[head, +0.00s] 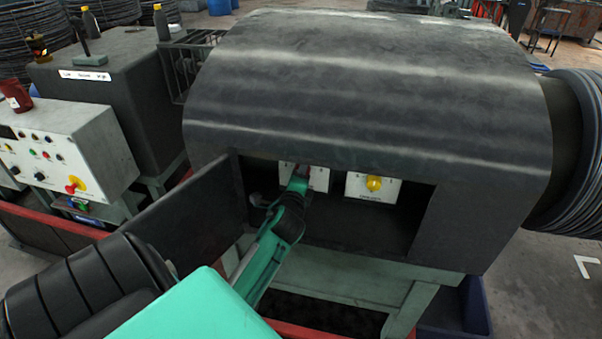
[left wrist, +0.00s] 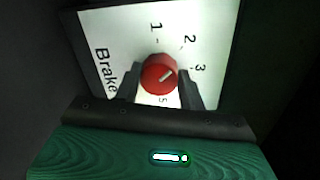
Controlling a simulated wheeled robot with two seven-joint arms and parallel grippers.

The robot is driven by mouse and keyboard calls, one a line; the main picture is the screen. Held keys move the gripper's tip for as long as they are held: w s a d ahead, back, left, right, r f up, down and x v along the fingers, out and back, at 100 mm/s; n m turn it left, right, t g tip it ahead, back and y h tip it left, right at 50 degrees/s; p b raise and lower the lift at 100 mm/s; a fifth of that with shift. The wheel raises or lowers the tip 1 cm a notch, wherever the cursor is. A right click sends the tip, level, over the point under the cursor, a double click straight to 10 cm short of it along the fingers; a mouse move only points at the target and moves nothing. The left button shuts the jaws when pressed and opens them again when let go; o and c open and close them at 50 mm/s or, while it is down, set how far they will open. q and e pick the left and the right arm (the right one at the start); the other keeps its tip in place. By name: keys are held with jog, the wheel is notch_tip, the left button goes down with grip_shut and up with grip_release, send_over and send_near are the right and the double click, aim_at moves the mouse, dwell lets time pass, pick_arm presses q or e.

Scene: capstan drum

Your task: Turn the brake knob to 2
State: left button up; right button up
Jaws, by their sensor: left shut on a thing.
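The brake knob (left wrist: 158,72) is red with a white pointer line, on a white plate (left wrist: 110,40) marked "Brake" with numbers around the knob. In the left wrist view the line points to the upper right, seemingly between 2 and 3. My left gripper (left wrist: 159,84) is shut on the knob, one dark finger on each side. The number 4 is hidden behind a finger. In the head view my left gripper (head: 300,178) reaches into the recess and covers most of the brake plate (head: 319,178). My right gripper is not in view.
A yellow knob on a second white plate (head: 372,188) sits to the right in the same recess. The dark drum housing (head: 370,90) overhangs it. An open dark flap (head: 190,222) stands at the left. A control box with buttons (head: 65,150) is at far left.

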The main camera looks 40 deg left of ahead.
pick_arm(q)
jog(key=shift+n, duration=0.3)
jog(key=o, duration=1)
jog(key=shift+c, duration=0.2)
jog(key=shift+s, duration=0.1)
jog(key=b+v, duration=0.4)
jog(key=v, duration=0.8)
jog(key=shift+s+d+f, duration=0.15)
jog(key=shift+s+d, duration=0.05)
jog(key=shift+s, duration=0.1)
jog(key=shift+s+d, duration=0.2)
jog(key=shift+s, duration=0.2)
